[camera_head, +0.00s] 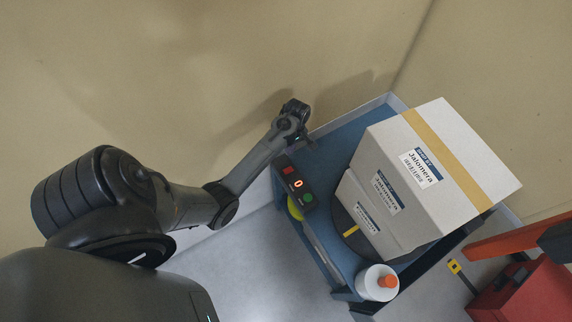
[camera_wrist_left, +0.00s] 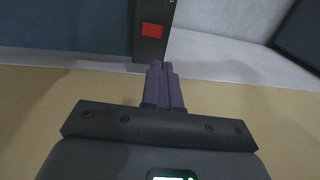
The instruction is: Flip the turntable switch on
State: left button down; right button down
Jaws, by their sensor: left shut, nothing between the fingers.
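The black control box (camera_head: 295,184) sits at the left edge of the blue cart, with a red button (camera_head: 288,170), a lit red "0" and a green button (camera_head: 308,198). The dark turntable disc (camera_head: 339,220) shows partly under stacked cartons (camera_head: 378,190). My left gripper (camera_head: 303,138) is just beyond the red-button end of the box in the head view. In the left wrist view its purple fingers (camera_wrist_left: 161,68) are together and empty, close to the box end with the red button (camera_wrist_left: 152,30). I cannot tell whether they touch it. My right gripper is not seen.
The blue cart top (camera_head: 345,142) has a raised pale rim. A white bottle with an orange cap (camera_head: 377,283) stands at its front corner. A yellow-green round item (camera_head: 295,208) is beside the control box. A red case (camera_head: 525,292) is at lower right.

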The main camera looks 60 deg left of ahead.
aim_at(285, 171)
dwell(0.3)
pick_arm(q)
jog(key=f+b, duration=0.1)
jog(key=f, duration=0.3)
jog(key=s+f+b, duration=0.1)
jog(key=f, duration=0.4)
jog(key=f+b, duration=0.1)
jog(key=f, duration=0.4)
jog(key=shift+s, duration=0.35)
jog(key=shift+d, duration=0.1)
